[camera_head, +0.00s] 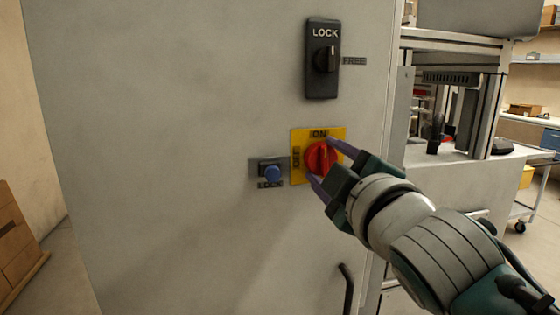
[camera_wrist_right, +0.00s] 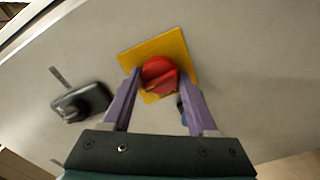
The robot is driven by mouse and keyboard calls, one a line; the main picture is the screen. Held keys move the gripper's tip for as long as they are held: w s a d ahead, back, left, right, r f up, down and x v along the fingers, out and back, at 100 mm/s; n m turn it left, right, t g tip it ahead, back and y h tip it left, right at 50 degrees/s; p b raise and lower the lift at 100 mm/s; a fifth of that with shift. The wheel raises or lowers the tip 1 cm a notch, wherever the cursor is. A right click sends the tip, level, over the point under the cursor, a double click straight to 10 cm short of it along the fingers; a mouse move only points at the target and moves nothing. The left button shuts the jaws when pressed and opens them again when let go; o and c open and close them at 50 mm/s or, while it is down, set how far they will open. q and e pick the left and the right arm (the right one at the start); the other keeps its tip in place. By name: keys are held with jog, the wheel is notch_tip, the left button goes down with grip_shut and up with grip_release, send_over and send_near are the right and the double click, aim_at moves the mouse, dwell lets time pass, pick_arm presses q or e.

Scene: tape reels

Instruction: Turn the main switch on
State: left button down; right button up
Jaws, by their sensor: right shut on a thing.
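The main switch is a red rotary knob (camera_head: 319,158) on a yellow plate (camera_head: 299,176) fixed to a grey cabinet door. The plate has ON at its top and OFF at its left side. The knob's ridge looks near upright in the head view, but its exact angle is partly hidden by the fingers. My right gripper (camera_head: 320,159) is shut on the knob, one purple finger on each side. The right wrist view also shows the red knob (camera_wrist_right: 158,73) between the fingertips. My left gripper is not in view.
A black LOCK/FREE switch (camera_head: 322,62) is above the plate. A blue button (camera_head: 272,174) on a small dark plate is just left of it. A black door handle (camera_head: 346,290) is below. Open machinery (camera_head: 452,110) stands beyond the cabinet's right edge.

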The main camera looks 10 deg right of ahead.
jog(key=shift+m, duration=0.6)
jog(key=o, duration=1.4)
jog(key=shift+s, duration=0.1)
jog(key=s, duration=0.9)
jog(key=shift+s+d, duration=0.15)
jog(key=shift+s, duration=0.25)
